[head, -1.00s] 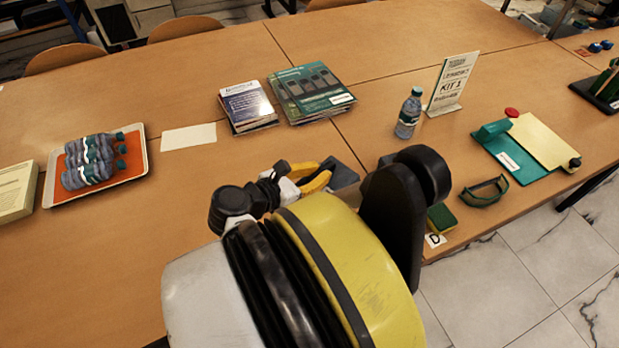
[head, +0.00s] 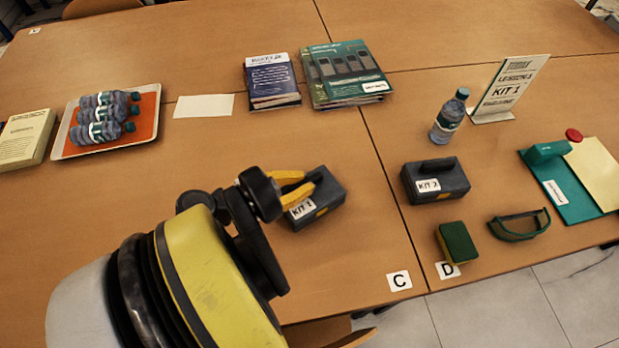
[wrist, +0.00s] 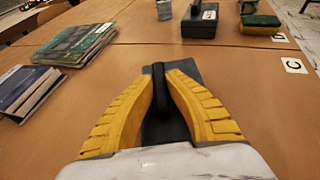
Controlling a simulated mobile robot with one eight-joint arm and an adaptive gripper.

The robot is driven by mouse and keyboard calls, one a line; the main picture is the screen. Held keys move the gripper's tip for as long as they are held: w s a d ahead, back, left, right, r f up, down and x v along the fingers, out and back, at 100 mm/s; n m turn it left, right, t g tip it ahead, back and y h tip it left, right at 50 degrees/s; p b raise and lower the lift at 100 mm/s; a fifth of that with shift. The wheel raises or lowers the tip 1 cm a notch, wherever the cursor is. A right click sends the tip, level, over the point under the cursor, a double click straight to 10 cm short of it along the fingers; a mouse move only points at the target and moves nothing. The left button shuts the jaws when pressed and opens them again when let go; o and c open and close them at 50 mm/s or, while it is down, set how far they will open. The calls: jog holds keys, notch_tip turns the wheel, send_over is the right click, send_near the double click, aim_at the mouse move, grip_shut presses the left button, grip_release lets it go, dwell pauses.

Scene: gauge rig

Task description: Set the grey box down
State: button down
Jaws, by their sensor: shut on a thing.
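The grey box (head: 327,193), with a white label that looks like "KIT 1", is at the middle of the head view, left of the table seam. My gripper (head: 301,187) has its yellow fingers shut on the box's top handle. In the wrist view the fingers (wrist: 166,80) close on both sides of the dark handle (wrist: 159,92), and they hide much of the box. The box looks roughly level and close to the tabletop (head: 350,265). I cannot tell whether it touches the table.
A second dark box (head: 436,182) stands right of the seam, near a bottle (head: 450,117) and a green-yellow sponge (head: 457,243). Cards C (head: 399,281) and D (head: 448,270) lie near the front edge. Books (head: 345,75) and a bottle tray (head: 149,112) are behind. Table around the held box is clear.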

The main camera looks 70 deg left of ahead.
jog(key=shift+s, duration=0.1)
jog(key=c, duration=1.5)
grip_release()
jog(key=shift+f, duration=0.1)
jog(key=shift+r, duration=0.2)
jog(key=p+v, duration=0.3)
jog(key=v, duration=0.9)
